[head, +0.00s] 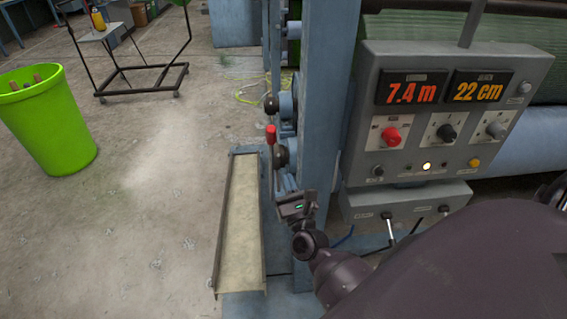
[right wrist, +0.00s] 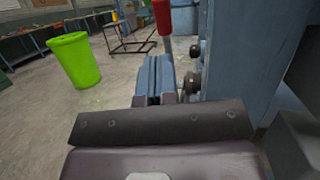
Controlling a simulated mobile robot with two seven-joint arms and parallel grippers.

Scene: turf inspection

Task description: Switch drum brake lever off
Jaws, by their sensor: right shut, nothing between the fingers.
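A lever with a red grip (head: 270,134) stands upright beside the blue machine post; no label on it can be read. Its red grip is at the top of the right wrist view (right wrist: 163,15), its rod running down behind my fingertips. My right gripper (head: 287,198) is low by the post, just below and right of the red grip in the head view. Its fingers (right wrist: 156,68) are shut and empty, pointing at the lever; whether they touch the rod I cannot tell. My left gripper is not in view.
The blue post (head: 328,100) and a grey control panel (head: 440,110) are close on the right. A metal channel (head: 240,220) lies on the floor. A green bin (head: 45,125) stands left; floor between is clear.

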